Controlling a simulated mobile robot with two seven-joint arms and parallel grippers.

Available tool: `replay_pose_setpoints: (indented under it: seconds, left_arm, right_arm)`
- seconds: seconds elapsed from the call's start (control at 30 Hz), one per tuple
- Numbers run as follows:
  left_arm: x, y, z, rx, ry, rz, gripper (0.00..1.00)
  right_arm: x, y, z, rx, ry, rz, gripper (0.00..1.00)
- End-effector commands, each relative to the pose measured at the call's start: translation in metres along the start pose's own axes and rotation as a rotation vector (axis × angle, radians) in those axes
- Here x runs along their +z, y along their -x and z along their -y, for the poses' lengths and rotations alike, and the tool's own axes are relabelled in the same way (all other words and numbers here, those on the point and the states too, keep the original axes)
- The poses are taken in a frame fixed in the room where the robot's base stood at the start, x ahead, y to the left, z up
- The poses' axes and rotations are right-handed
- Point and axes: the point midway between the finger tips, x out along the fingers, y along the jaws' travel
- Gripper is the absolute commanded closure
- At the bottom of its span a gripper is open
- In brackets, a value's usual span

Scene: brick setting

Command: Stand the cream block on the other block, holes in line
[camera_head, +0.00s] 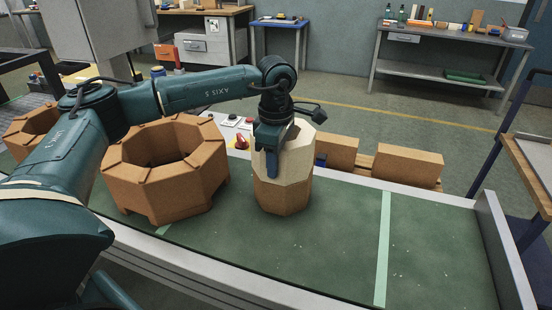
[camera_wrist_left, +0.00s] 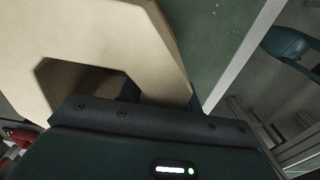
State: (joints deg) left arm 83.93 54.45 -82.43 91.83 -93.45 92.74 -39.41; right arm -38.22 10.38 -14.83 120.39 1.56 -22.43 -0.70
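The cream block (camera_head: 298,160) is an upright, many-sided block directly over a brown block (camera_head: 284,195) on the green bench top. No gap shows between them; whether full weight rests there, I cannot tell. My left gripper (camera_head: 272,165) comes down from above, with one finger against the cream block's near face. In the left wrist view, the cream block (camera_wrist_left: 95,30) shows its top and dark hole, and the gripper straddles its wall, seemingly closed on it. The brown block's hole is hidden, so hole alignment cannot be seen. My right gripper is out of view.
A large brown ring-shaped block (camera_head: 168,180) stands left of the stack. Brown bricks (camera_head: 408,166) lie behind it to the right. A small red-and-white control panel (camera_head: 238,135) is behind. The green bench top (camera_head: 340,245) is clear to the right, up to a pale rim.

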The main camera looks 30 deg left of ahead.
Motion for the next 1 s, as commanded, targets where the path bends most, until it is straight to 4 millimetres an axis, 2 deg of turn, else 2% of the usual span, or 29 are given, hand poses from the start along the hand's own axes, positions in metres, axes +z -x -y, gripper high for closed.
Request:
replay_pose_setpoints:
  seconds: [0.03, 0.23, 0.53, 0.6, 0.67, 1.0]
  left_arm:
    - [0.0, 0.001, 0.0, 0.001, 0.0, 0.0, 0.62]
    - [0.0, 0.001, 0.0, 0.0, 0.0, 0.0, 0.46]
    - [0.0, 0.007, 0.0, 0.002, 0.0, 0.001, 0.46]
    - [0.0, 0.015, -0.001, 0.003, 0.0, 0.002, 0.46]
    - [0.001, 0.021, -0.001, 0.004, 0.0, 0.004, 0.46]
    - [0.001, 0.095, -0.001, 0.004, -0.001, 0.003, 0.46]
  right_arm:
    - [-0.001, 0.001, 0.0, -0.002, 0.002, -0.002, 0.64]
    - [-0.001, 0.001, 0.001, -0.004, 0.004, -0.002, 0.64]
    - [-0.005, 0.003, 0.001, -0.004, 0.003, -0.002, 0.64]
    - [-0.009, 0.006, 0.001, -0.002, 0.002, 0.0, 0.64]
    - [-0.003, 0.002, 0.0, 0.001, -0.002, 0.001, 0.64]
    - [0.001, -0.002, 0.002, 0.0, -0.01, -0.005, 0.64]
